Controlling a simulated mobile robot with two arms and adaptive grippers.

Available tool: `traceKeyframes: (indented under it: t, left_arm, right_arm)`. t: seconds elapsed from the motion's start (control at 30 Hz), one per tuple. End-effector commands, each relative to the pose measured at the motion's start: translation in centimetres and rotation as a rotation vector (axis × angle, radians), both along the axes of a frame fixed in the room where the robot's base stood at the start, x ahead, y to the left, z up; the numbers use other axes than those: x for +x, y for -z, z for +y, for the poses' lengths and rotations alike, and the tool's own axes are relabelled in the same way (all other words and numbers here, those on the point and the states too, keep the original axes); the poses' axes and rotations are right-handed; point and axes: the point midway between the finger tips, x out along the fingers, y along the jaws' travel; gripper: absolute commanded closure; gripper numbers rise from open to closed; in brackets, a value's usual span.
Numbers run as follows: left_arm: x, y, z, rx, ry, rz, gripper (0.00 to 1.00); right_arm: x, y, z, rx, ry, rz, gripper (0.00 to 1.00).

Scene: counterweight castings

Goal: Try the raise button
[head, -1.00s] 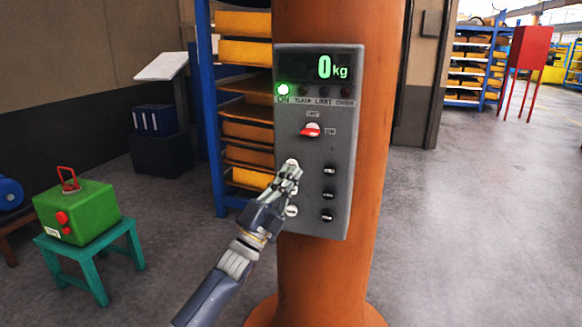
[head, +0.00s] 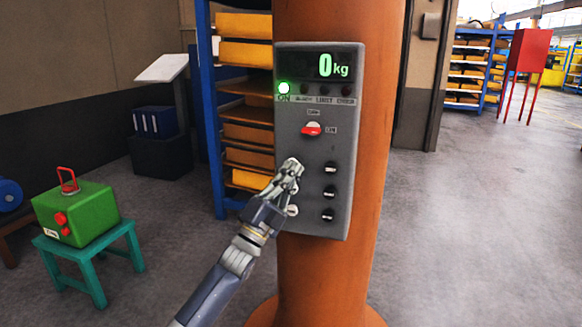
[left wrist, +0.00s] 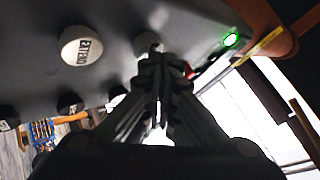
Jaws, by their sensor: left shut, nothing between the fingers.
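The grey control panel (head: 341,140) is fixed to an orange column. My left gripper (head: 293,164) is shut and empty, with its fingertips at the top of the panel's left button column. They cover the upper white button in the head view. A white button (head: 291,210) shows below the hand. Black buttons (head: 330,168) form the right column. My right gripper is out of view.
The display (head: 325,66) reads 0 kg and the green ON lamp (head: 284,88) is lit. A green casting (head: 90,208) sits on a teal stool (head: 75,262) at left. Floor at right is clear.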

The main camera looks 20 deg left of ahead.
Motion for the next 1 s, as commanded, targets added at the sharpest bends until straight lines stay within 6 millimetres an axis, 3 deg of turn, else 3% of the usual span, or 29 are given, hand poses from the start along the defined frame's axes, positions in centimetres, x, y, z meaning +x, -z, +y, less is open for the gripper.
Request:
traceKeyframes:
  t: [1.0]
  left_arm:
    - [0.60,0.07,-0.03,0.000,0.000,0.000,1.00]
  right_arm:
    - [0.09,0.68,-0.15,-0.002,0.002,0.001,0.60]
